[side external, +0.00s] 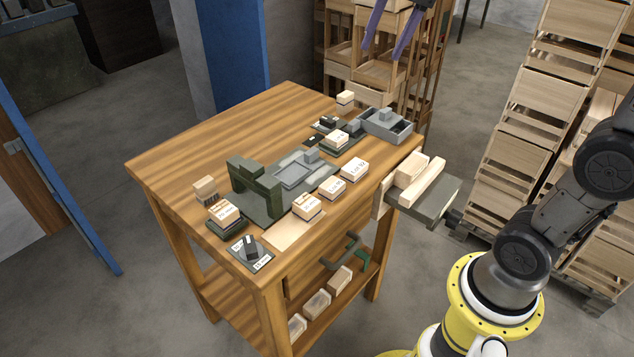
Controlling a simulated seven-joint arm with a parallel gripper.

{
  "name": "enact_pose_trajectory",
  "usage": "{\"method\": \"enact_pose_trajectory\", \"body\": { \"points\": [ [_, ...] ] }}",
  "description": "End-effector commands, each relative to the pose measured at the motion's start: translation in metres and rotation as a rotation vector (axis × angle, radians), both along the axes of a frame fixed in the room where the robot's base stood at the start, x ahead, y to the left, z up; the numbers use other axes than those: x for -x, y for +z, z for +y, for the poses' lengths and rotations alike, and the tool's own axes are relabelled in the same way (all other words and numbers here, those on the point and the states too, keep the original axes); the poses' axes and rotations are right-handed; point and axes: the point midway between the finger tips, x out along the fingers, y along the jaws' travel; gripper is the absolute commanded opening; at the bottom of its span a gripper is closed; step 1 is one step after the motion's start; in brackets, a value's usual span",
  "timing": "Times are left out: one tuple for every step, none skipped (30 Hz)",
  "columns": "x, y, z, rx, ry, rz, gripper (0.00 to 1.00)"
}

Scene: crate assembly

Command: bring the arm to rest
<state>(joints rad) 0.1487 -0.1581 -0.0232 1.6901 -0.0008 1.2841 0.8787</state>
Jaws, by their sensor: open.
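My gripper (383,48) shows at the top edge of the side external view. Its two purple fingers point down and stand apart, with nothing between them. It appears high up, in front of the stacked crates behind the table, and touches nothing that I can see. The gripper body is mostly cut off by the top edge. Part of my dark arm shows at the right, above a yellow base.
The wooden table (230,135) carries a grey-green fixture (257,187), labelled blocks (355,168) and a grey tray (386,125). A side shelf (430,203) holds wooden slats (420,180). Crate stacks (515,130) stand at right. The table's left part is clear.

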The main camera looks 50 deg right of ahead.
Motion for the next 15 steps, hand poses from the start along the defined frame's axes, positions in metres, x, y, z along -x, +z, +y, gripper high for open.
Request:
{"method": "enact_pose_trajectory", "body": {
  "points": [
    [0.022, -0.002, 0.010, 0.018, 0.064, -0.021, 0.53],
    [0.033, -0.004, 0.015, 0.031, 0.102, -0.032, 0.53],
    [0.048, -0.009, 0.021, 0.047, 0.157, -0.045, 0.53],
    [0.059, -0.013, 0.025, 0.061, 0.197, -0.056, 0.53],
    [0.070, -0.019, 0.029, 0.075, 0.239, -0.064, 0.53],
    [0.084, -0.027, 0.034, 0.096, 0.295, -0.077, 0.53],
    [0.094, -0.033, 0.037, 0.111, 0.338, -0.086, 0.53],
    [0.104, -0.041, 0.040, 0.127, 0.384, -0.093, 0.53],
    [0.117, -0.052, 0.043, 0.151, 0.443, -0.104, 0.53],
    [0.126, -0.061, 0.045, 0.169, 0.489, -0.110, 0.53],
    [0.134, -0.070, 0.046, 0.186, 0.534, -0.115, 0.53],
    [0.143, -0.083, 0.048, 0.209, 0.590, -0.119, 0.53],
    [0.150, -0.092, 0.049, 0.226, 0.631, -0.121, 0.53],
    [0.155, -0.101, 0.049, 0.242, 0.670, -0.119, 0.53],
    [0.160, -0.112, 0.049, 0.263, 0.718, -0.117, 0.53]
  ]
}}
